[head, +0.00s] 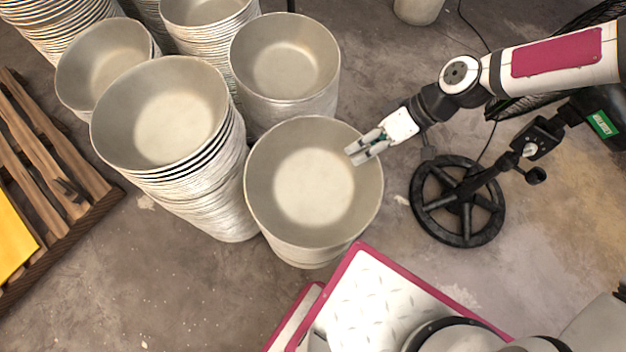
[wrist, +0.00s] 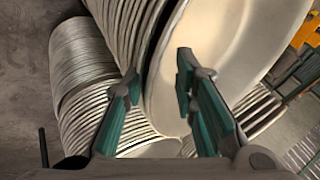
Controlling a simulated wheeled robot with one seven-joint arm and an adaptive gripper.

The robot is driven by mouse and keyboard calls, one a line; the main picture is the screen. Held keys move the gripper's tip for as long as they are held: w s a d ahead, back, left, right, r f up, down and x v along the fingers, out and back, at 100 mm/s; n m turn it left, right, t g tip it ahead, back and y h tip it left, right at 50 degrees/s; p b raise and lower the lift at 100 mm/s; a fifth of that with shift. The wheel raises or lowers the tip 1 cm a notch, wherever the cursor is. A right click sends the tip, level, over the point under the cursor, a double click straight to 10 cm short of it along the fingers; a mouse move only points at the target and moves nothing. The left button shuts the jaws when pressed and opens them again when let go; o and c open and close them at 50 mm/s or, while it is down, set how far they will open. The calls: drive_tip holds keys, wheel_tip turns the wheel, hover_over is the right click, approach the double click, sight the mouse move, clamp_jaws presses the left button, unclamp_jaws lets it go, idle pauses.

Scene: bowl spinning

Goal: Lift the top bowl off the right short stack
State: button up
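The right short stack (head: 300,255) stands in the middle of the head view, just beyond my base. Its top bowl (head: 312,190) is upright, pale inside and empty. My gripper (head: 354,154) is at the right part of this bowl's rim, with its fingers reaching over the opening from the right. In the wrist view my gripper (wrist: 158,72) has its fingers well apart. A bowl's rim (wrist: 150,85) runs through the gap between them in that picture. No grip on the rim shows. I cannot tell whether a finger touches the bowl.
A taller stack (head: 165,115) stands close left of the short one, and another stack (head: 285,65) stands behind it. More stacks are at the back left. A wooden pallet (head: 45,170) lies at the left. A black round-based stand (head: 458,205) is on the floor to the right.

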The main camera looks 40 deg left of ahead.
sight(341, 163)
drive_tip(key=x, duration=0.1)
drive_tip(key=b+x, duration=0.1)
drive_tip(key=x, duration=0.2)
drive_tip(key=shift+w+a+f, duration=0.1)
drive_tip(key=shift+a+f, duration=0.15)
drive_tip(key=shift+f, duration=0.15)
drive_tip(key=shift+c, duration=0.6)
clamp_jaws()
drive_tip(key=shift+r, duration=0.1)
